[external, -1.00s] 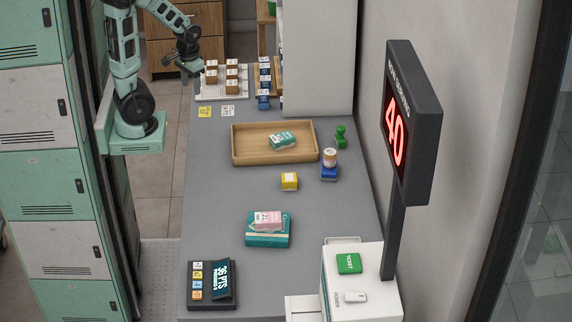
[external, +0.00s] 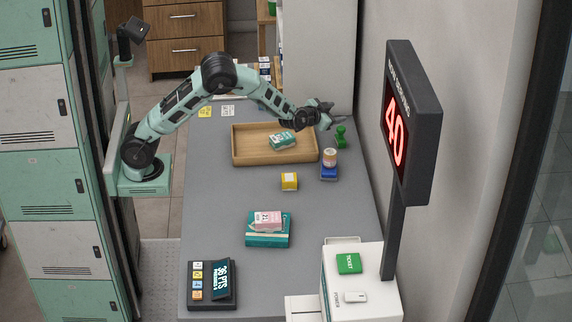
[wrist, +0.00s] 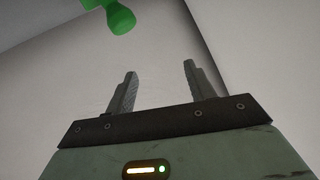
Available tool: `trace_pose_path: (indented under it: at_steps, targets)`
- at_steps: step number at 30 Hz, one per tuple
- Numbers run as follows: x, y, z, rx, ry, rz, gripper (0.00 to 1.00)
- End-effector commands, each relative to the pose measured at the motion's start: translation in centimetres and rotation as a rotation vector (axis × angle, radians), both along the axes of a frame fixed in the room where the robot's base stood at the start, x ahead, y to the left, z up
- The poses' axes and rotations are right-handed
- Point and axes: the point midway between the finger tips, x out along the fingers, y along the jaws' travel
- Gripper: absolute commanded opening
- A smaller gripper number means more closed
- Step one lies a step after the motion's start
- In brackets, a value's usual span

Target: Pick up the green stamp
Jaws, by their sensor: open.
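The green stamp (external: 341,137) stands upright on the grey counter, to the right of the wooden tray and close to the wall. It also shows at the top of the wrist view (wrist: 115,13), cut off by the frame edge. My gripper (external: 340,118) is just above and slightly left of the stamp in the external view, pointing toward the right wall. In the wrist view my gripper (wrist: 160,85) has its two fingers spread apart with nothing between them. The stamp lies beyond the fingers, apart from them.
The wall (external: 375,130) is close on the right.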

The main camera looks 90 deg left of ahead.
Motion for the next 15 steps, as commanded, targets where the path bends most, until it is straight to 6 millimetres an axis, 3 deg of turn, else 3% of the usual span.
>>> trace_pose_path:
  at_steps: [4, 15]
  targets:
    - [1.0, -0.7, -1.0, 0.038, -0.025, 0.009, 0.54]
    - [0.9, -0.7, -4.9, 0.038, -0.023, 0.008, 0.54]
